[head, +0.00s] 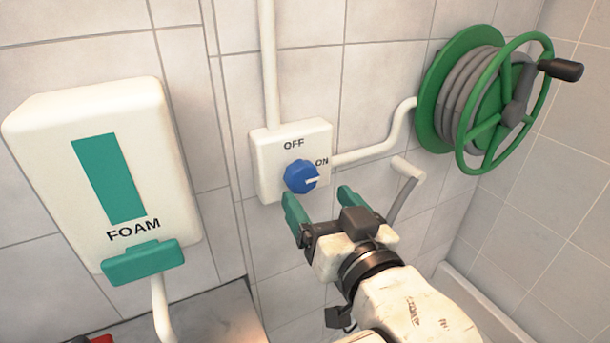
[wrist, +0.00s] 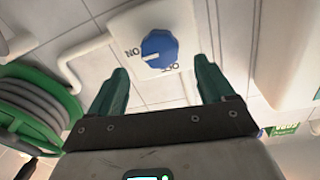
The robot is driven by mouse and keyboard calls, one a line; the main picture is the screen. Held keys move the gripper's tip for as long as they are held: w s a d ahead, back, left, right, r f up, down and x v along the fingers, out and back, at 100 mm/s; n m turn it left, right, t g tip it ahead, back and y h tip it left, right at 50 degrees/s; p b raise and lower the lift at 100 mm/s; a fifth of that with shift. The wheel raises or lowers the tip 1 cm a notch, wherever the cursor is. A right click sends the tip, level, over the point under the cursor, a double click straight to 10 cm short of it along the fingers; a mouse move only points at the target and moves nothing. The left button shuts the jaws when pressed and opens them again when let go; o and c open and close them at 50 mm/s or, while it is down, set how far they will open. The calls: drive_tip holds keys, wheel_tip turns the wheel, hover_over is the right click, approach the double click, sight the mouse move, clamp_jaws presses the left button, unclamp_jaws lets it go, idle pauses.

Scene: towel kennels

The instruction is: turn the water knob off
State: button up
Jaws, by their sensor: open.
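The blue water knob (head: 301,177) sits on a white wall box (head: 262,160) marked OFF at the top and ON at the right. Its white pointer mark is turned to the right, near ON. In the wrist view the knob (wrist: 159,49) shows ahead, between and beyond the fingertips. My gripper (head: 322,196) is open and empty, with its green fingers just below and in front of the knob, apart from it. In the wrist view my gripper (wrist: 161,75) has its fingers spread wider than the knob.
A white foam dispenser (head: 90,175) with a green lever hangs on the left. A green hose reel (head: 440,95) with a black crank handle is on the wall at the right. White pipes (head: 375,148) run from the box up and to the reel.

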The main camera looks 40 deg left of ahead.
sight(305, 181)
drive_tip(key=x, duration=0.6)
drive_tip(key=shift+w+a+p, duration=0.1)
drive_tip(key=shift+a+p, duration=0.2)
drive_tip(key=shift+p, duration=0.1)
drive_tip(key=shift+c, duration=0.4)
drive_tip(key=c, duration=1)
drive_tip(key=shift+o, duration=0.2)
